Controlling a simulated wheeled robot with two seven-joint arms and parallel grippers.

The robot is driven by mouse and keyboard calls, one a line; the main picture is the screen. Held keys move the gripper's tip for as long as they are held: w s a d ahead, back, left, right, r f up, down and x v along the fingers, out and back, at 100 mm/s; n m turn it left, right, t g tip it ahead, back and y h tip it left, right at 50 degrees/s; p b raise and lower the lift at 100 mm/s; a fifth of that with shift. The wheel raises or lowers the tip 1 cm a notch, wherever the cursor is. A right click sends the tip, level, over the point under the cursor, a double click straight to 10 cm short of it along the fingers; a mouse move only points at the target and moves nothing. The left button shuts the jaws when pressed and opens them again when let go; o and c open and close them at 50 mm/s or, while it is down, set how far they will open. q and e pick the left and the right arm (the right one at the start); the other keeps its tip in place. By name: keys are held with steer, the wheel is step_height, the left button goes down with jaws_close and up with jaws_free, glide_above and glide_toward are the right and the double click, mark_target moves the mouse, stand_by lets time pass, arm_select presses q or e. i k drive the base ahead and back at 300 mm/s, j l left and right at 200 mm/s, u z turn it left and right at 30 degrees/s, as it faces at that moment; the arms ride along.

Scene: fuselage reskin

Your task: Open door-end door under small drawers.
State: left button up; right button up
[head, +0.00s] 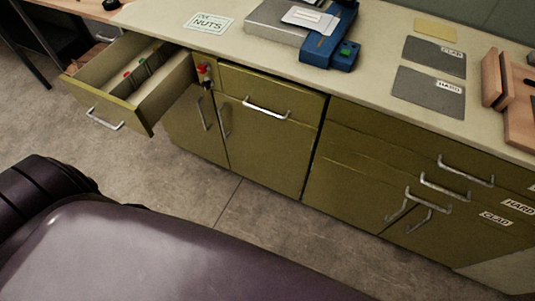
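A long olive-green cabinet unit runs under a pale worktop, with small drawers above doors. A small drawer (125,110) at the left end is pulled open. Below and right of it is a shut door (197,127) with an upright handle. Beside that is another shut door (262,150), with its handle on its left edge, under a shut drawer (270,97). Two more doors at the right, a left one (355,190) and a right one (440,235), look shut below drawers. I cannot tell which is the door-end door. Neither gripper is in view.
The open drawer juts over the floor (190,190). A red-and-black item (205,75) hangs beside it. The worktop (385,25) holds a blue device (330,40), grey sheets (430,90) and wooden blocks (495,80). Bare floor fronts the doors.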

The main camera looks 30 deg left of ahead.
mark_target(274, 153)
steer(key=u, duration=0.85)
